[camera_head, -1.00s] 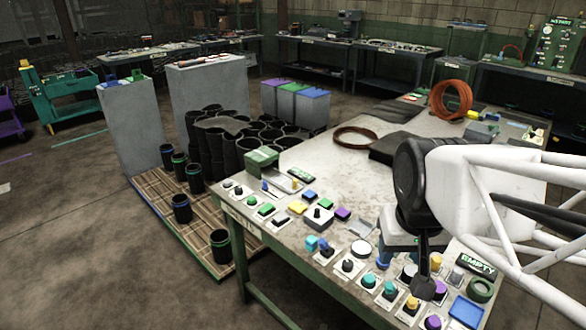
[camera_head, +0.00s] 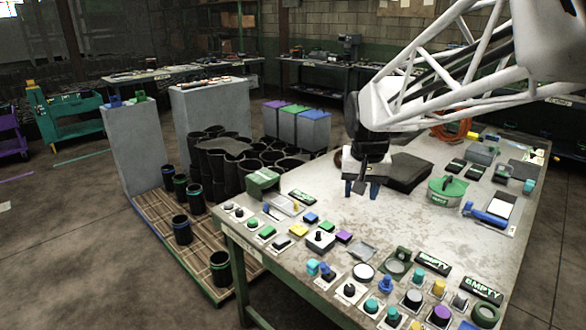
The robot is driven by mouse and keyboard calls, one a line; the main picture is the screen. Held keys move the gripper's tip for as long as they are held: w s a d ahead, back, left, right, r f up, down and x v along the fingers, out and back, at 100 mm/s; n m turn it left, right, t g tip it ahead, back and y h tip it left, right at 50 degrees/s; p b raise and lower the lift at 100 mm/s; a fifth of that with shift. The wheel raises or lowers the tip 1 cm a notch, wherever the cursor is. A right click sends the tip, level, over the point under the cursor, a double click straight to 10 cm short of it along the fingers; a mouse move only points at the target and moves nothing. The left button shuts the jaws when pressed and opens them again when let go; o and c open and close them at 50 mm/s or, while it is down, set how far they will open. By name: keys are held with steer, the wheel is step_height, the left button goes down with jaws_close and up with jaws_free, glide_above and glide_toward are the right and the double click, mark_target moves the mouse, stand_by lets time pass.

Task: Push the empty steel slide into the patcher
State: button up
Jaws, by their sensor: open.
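A green box-shaped device (camera_head: 263,182), which looks like the patcher, stands near the table's left edge. A flat grey metal plate (camera_head: 284,206), apparently the steel slide, sticks out from its front toward the lower right. I see no sleeve on the plate, but its surface is small and partly unclear. How far it sits inside the box is hidden. My gripper (camera_head: 361,188) hangs fingers down over the middle of the table, right of the green box and apart from it. Its blue-tipped fingers are apart with nothing visible between them.
Several buttons and knobs (camera_head: 320,239) crowd the table's near edge. A dark block (camera_head: 408,173) lies right of my gripper, and a green round-lidded thing (camera_head: 447,190) farther right. Black sleeves (camera_head: 222,160) stand on a pallet left of the table. The bare tabletop (camera_head: 395,215) is clear.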

steer(key=w+a+f, duration=0.1)
steer(key=w, duration=0.5)
steer(key=w+a+f, duration=0.2)
steer(key=w, duration=0.4)
steer(key=m+g, duration=0.2)
steer(key=m, duration=0.1)
glide_above(296, 203)
steer(key=f, duration=2.2)
steer(key=shift+w+d+f, duration=0.1)
steer(key=shift+w+d, duration=0.05)
steer(key=shift+w, duration=0.15)
steer(key=shift+w+f, duration=0.25)
steer(key=shift+f, duration=0.05)
steer(key=shift+f, duration=0.1)
steer(key=shift+f, duration=3.85)
jaws_close()
